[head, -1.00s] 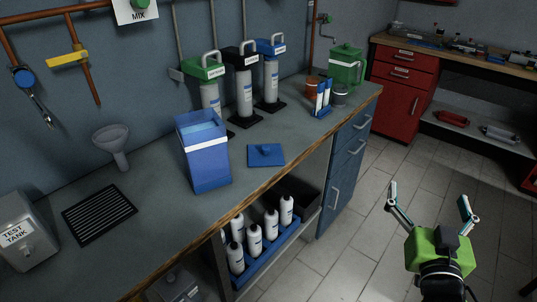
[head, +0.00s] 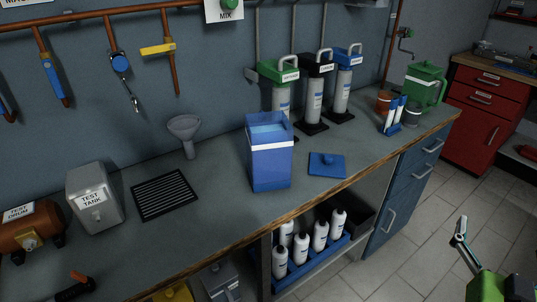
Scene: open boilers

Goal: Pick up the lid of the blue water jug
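The blue water jug (head: 268,160) stands upright on the grey workbench, its top open and light blue water showing inside. Its blue lid (head: 327,166), a flat square with a small knob, lies on the bench to the right of the jug, apart from it. My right gripper (head: 500,228) is at the lower right, over the floor and well away from the lid. One splayed finger shows and the other is cut off by the picture edge; it stands open and empty. My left gripper is not in view.
Filter units with green, black and blue tops (head: 312,95) stand behind the lid. A green jug (head: 425,85) and blue-capped tubes (head: 394,115) stand at the bench's right end. A funnel (head: 185,130), drain grille (head: 164,194) and test tank (head: 94,198) are left. White bottles (head: 320,236) sit below.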

